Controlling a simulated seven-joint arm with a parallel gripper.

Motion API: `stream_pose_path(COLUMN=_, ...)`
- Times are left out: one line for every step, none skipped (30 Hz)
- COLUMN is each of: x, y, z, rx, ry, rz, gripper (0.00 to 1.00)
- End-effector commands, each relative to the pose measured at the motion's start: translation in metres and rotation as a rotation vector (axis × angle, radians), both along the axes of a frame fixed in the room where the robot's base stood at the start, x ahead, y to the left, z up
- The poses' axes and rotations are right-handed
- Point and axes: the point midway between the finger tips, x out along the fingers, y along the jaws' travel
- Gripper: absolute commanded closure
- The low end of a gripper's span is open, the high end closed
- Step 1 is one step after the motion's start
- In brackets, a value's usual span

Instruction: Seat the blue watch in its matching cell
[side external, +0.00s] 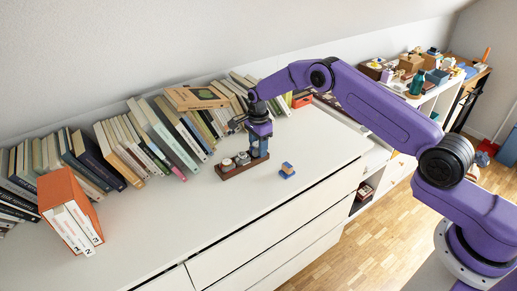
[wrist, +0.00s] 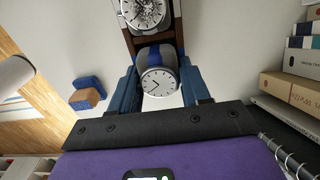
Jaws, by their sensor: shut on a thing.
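My gripper (side external: 259,150) points down over the right end of a dark brown watch tray (side external: 232,174). In the wrist view my gripper (wrist: 158,78) has its two blue fingers closed on either side of the blue watch (wrist: 160,82), which has a white round face, a blue strap and a grey cushion. The watch is at the near end cell of the tray (wrist: 178,30); I cannot tell whether it rests on the cell floor or hangs just above. Another watch (wrist: 145,12) with a grey patterned dial sits in the adjoining cell. In the side view, pale watches (side external: 228,164) fill the tray's left part.
A small blue and tan block (side external: 287,170) lies on the white dresser top, right of the tray; the wrist view also shows it (wrist: 88,92). A row of books (side external: 150,135) stands behind. An orange box with white binders (side external: 70,210) stands at left. The front top is clear.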

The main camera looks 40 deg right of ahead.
Motion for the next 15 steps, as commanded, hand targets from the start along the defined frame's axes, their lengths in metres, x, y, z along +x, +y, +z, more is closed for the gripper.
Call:
stream_pose_path(x=-0.0016, y=-0.0001, z=-0.0125, rx=0.000, ry=-0.002, rz=0.000, gripper=0.85)
stream_pose_path(x=-0.0017, y=-0.0001, z=-0.0143, rx=0.000, ry=-0.002, rz=0.000, gripper=0.85)
stream_pose_path(x=-0.0018, y=-0.0001, z=-0.0154, rx=0.000, ry=-0.002, rz=0.000, gripper=0.85)
stream_pose_path(x=-0.0020, y=-0.0001, z=-0.0157, rx=0.000, ry=-0.002, rz=0.000, gripper=0.85)
stream_pose_path(x=-0.0021, y=-0.0001, z=-0.0158, rx=0.000, ry=-0.002, rz=0.000, gripper=0.85)
stream_pose_path(x=-0.0024, y=-0.0001, z=-0.0158, rx=0.000, ry=-0.001, rz=0.000, gripper=0.85)
stream_pose_path(x=-0.0025, y=-0.0001, z=-0.0159, rx=0.000, ry=0.000, rz=0.000, gripper=0.85)
stream_pose_path(x=-0.0027, y=-0.0001, z=-0.0160, rx=0.000, ry=0.000, rz=0.000, gripper=0.85)
stream_pose_path(x=-0.0029, y=-0.0001, z=-0.0162, rx=0.000, ry=0.001, rz=-0.001, gripper=0.85)
stream_pose_path(x=-0.0030, y=-0.0001, z=-0.0166, rx=0.000, ry=0.001, rz=0.000, gripper=0.85)
stream_pose_path(x=-0.0032, y=-0.0001, z=-0.0172, rx=0.000, ry=0.002, rz=-0.001, gripper=0.85)
stream_pose_path(x=-0.0034, y=-0.0001, z=-0.0184, rx=0.000, ry=0.002, rz=-0.001, gripper=0.85)
stream_pose_path(x=-0.0035, y=-0.0001, z=-0.0193, rx=0.000, ry=0.003, rz=-0.001, gripper=0.85)
stream_pose_path(x=-0.0036, y=-0.0001, z=-0.0201, rx=0.000, ry=0.003, rz=-0.001, gripper=0.85)
stream_pose_path(x=-0.0038, y=-0.0002, z=-0.0212, rx=0.000, ry=0.003, rz=-0.001, gripper=0.85)
